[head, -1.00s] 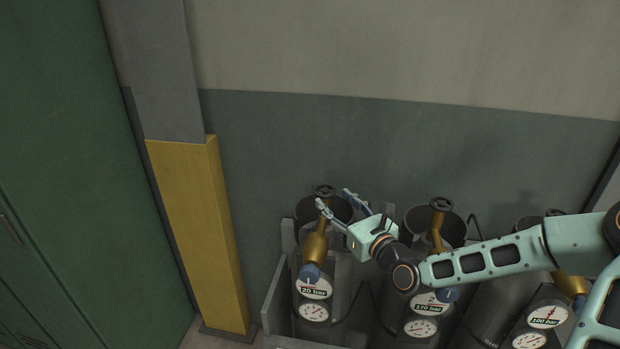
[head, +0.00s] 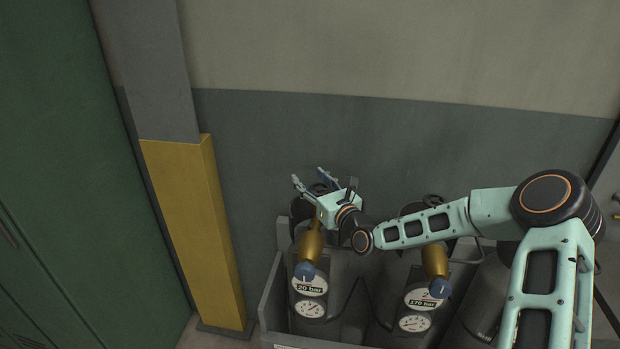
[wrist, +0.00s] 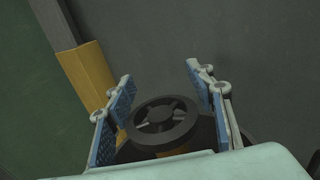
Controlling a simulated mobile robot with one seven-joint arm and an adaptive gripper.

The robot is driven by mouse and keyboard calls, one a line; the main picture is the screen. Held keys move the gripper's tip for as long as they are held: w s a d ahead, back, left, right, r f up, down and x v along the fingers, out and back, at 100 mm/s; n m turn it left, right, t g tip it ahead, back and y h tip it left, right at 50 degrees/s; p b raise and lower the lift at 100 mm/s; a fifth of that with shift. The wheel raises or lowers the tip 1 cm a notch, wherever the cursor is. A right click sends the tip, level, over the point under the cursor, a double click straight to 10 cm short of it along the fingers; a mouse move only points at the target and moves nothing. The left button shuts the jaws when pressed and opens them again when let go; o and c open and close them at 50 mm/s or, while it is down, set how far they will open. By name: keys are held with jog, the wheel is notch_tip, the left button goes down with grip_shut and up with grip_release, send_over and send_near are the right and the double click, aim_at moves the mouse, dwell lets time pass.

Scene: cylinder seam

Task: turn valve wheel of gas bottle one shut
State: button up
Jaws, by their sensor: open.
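Gas bottle one (head: 310,300) stands at the left of the row, with a brass valve (head: 311,243), a blue knob and a "20 bar" label; its number is not legible. Its dark spoked valve wheel (wrist: 160,119) shows in the wrist view between the two fingers, apart from both. In the head view my gripper mostly hides the wheel. My gripper (head: 311,182) is open, and in the wrist view (wrist: 158,92) its blue pads stand on either side of the wheel. Whether the fingertips are level with the wheel I cannot tell.
Gas bottle two (head: 415,299), labelled 170 bar, stands to the right, under my arm. A grey rack (head: 268,305) surrounds the bottles. A yellow and grey post (head: 195,235) stands left, beside green lockers (head: 60,180). The wall (head: 400,130) is close behind.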

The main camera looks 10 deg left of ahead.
jog(key=shift+w, duration=0.1)
jog(key=shift+c, duration=0.3)
jog(key=c, duration=0.7)
jog(key=shift+a+f, duration=0.15)
jog(key=c, duration=0.5)
jog(key=shift+o, duration=0.2)
